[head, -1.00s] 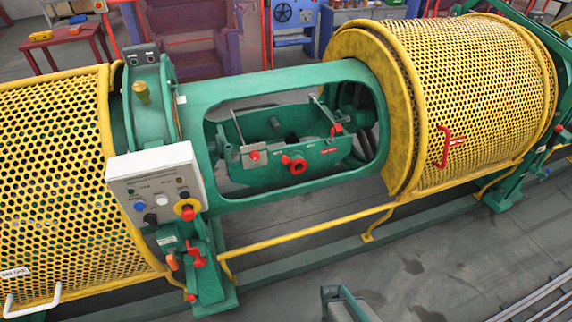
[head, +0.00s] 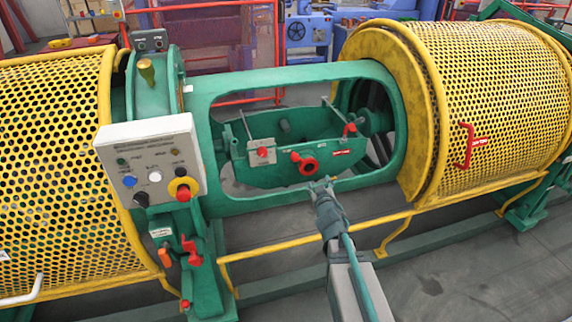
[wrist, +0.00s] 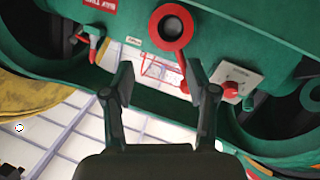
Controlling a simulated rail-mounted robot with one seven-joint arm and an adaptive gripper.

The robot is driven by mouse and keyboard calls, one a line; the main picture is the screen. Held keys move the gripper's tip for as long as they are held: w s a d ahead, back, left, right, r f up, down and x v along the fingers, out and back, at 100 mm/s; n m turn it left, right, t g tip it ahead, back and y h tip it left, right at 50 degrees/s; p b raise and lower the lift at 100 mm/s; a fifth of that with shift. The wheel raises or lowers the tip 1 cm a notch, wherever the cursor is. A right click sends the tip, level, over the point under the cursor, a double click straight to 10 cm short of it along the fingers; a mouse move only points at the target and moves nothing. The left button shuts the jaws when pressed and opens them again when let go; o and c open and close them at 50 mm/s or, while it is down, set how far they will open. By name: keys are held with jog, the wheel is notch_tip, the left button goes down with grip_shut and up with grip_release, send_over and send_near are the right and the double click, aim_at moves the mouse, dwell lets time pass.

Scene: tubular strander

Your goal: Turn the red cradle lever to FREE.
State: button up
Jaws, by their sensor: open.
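The red cradle lever (head: 308,165) sits on the front of the green cradle (head: 270,178), inside the frame opening. It has a round ring hub and a short arm pointing up-left in the head view. In the wrist view, which is turned over, the lever (wrist: 171,27) shows its ring at the top and its arm running down toward my right finger. My gripper (head: 322,186) is just below the lever in the head view. In the wrist view my gripper (wrist: 160,68) is open, its fingers apart, with nothing seen held. Small plate markings are unreadable.
A red knob (wrist: 236,90) on a pale plate is beside the lever. The green frame's lower bar (head: 270,200) and yellow rail (head: 300,238) run below. A control box (head: 150,160) stands left; yellow mesh guards (head: 500,105) flank the opening.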

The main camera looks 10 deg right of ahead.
aim_at(296, 159)
jog(key=a+r+n+t+y, duration=0.2)
jog(key=a+r+y, duration=0.2)
jog(key=a+r, duration=0.1)
jog(key=w, duration=0.3)
jog(key=w+a, duration=0.1)
jog(key=w, duration=0.3)
jog(key=w+a, duration=0.1)
jog(key=w, duration=0.3)
jog(key=shift+w+f, duration=0.2)
grip_shut()
